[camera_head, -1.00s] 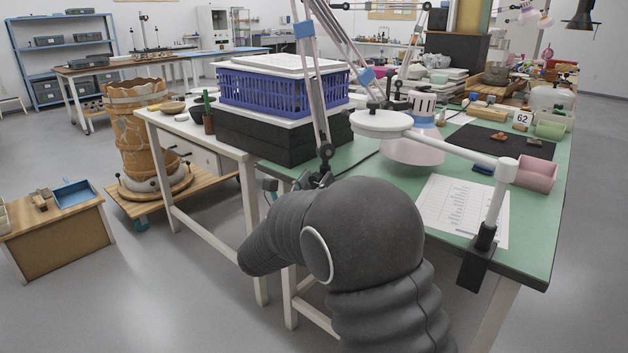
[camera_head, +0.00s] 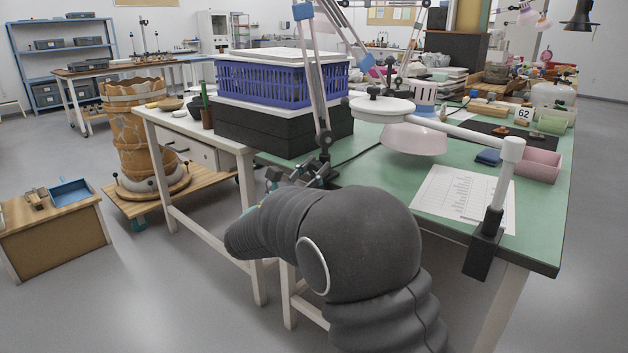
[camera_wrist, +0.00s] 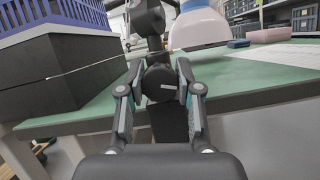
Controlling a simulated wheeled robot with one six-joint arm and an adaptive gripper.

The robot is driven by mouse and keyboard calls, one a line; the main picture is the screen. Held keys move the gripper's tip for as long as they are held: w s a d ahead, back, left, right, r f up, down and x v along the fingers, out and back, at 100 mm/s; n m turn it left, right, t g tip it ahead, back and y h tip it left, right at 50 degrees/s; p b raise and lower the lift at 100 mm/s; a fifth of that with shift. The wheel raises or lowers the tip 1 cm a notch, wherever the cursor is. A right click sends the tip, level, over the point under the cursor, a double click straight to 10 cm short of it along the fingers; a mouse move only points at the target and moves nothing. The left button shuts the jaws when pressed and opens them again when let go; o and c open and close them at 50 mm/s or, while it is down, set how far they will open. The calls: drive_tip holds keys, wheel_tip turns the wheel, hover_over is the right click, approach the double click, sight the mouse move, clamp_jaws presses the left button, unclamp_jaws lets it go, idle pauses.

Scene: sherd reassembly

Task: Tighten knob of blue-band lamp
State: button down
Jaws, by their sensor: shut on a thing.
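The blue-band lamp has a pale twin-bar arm with a blue band (camera_head: 303,12), rising from a black base at the table's left front edge. Its pale shade (camera_head: 415,139) hangs over the green table and also shows in the wrist view (camera_wrist: 199,27). The knob (camera_wrist: 160,84) is black and round with a small white mark, on the lamp's black clamp at the table edge. My gripper (camera_wrist: 159,74) has a finger on each side of the knob and is shut on it. In the head view my gripper (camera_head: 312,176) is small and partly hidden by my arm.
A blue crate (camera_head: 280,84) stands on black blocks (camera_head: 270,130), close left of the lamp. A white ring magnifier (camera_head: 382,108) on a clamped arm reaches across at right. A printed sheet (camera_head: 465,197) lies on the green table (camera_head: 370,175).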

drive_tip(key=shift+a+m, duration=0.1)
drive_tip(key=shift+m, duration=0.2)
drive_tip(key=c, duration=0.8)
unclamp_jaws()
drive_tip(key=shift+o, duration=0.2)
drive_tip(key=v, duration=1.2)
drive_tip(key=shift+a, duration=0.1)
